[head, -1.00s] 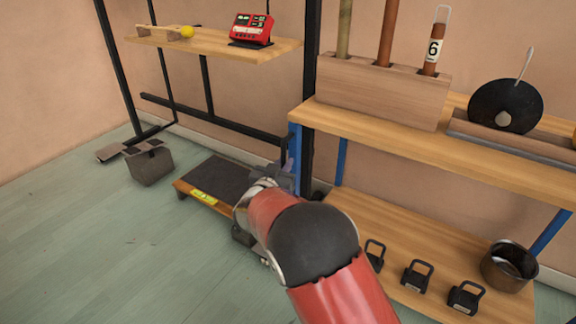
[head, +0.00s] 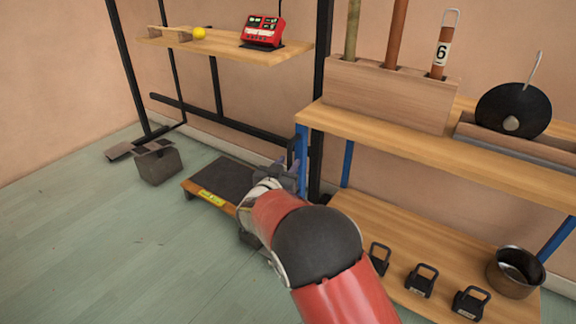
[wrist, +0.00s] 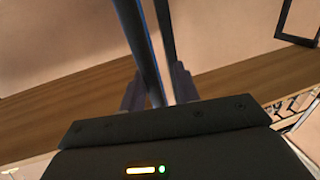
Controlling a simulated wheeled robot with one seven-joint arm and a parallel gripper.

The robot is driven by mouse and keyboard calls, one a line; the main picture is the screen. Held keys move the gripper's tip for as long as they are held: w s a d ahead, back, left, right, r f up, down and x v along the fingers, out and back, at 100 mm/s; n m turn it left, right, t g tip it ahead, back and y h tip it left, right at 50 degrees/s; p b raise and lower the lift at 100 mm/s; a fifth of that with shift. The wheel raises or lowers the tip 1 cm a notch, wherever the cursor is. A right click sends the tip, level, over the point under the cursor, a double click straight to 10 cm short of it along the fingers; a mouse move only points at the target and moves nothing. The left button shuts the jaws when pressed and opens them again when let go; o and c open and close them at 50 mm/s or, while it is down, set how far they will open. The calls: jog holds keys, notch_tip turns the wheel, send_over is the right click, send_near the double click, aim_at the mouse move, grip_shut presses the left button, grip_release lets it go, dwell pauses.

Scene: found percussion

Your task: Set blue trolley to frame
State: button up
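The blue trolley has blue posts and wooden shelves; its upper shelf (head: 430,145) and lower shelf (head: 400,240) fill the right of the head view. The black frame (head: 319,60), with its own wooden shelf, stands to the left and behind. The trolley's left blue post (head: 302,150) is close to a black frame upright; the exact gap is unclear. My gripper (head: 291,165) is at this post. In the wrist view, my gripper's two fingers (wrist: 158,90) stand either side of the blue post (wrist: 150,70) and appear shut on it. My arm hides part of the lower shelf.
A low dark-topped platform (head: 225,180) with a yellow label lies left of my gripper. A grey block (head: 158,165) stands farther left. The trolley carries a wooden tube rack (head: 385,95), a black pan (head: 513,108), a metal pot (head: 515,272) and black handled weights.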

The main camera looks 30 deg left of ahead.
jog(key=s+d, duration=0.1)
jog(key=s, duration=0.6)
jog(key=shift+s, duration=0.35)
